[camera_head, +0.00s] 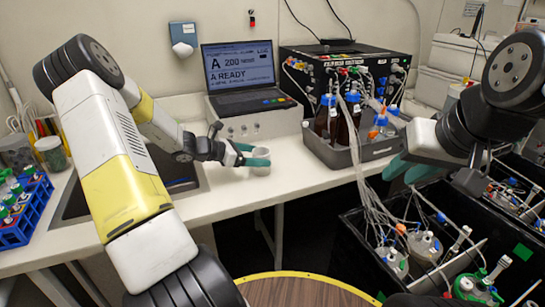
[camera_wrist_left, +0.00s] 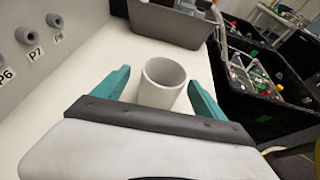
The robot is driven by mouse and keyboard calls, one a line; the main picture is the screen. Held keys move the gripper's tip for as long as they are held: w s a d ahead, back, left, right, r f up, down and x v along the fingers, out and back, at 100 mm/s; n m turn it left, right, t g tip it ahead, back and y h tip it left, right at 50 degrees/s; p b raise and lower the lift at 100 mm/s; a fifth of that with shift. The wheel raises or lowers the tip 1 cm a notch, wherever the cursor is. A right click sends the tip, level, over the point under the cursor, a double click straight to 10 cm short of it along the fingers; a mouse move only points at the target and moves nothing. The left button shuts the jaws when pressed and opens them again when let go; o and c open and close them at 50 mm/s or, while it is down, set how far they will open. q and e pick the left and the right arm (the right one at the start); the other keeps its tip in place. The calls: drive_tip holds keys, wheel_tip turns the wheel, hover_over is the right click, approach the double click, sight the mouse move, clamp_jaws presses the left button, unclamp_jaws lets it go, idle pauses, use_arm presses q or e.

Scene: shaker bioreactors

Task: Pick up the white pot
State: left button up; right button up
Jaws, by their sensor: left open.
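The white pot (camera_wrist_left: 162,84) is a small open-topped cylinder standing upright on the white bench. In the left wrist view it sits between the two teal fingers of my open left gripper (camera_wrist_left: 160,92), with a visible gap on each side. In the head view the pot (camera_head: 261,152) is partly hidden behind a finger of my left gripper (camera_head: 251,154), near the bench's front edge. My right gripper (camera_head: 407,170) hangs at the right, away from the pot. Its teal fingers are partly covered by the wrist, so its opening is unclear.
A grey tray (camera_head: 345,158) with brown bottles stands right of the pot. A laptop (camera_head: 240,75) on a grey instrument (camera_head: 255,121) is behind. A blue tube rack (camera_head: 25,217) is at the left. A black crate (camera_head: 365,235) with tubed vessels is at the lower right.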

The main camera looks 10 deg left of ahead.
sight(269, 156)
use_arm(q)
drive_tip(key=x, duration=0.5)
drive_tip(key=shift+s, duration=0.15)
drive_tip(key=c, duration=1.4)
drive_tip(key=shift+r, duration=0.1)
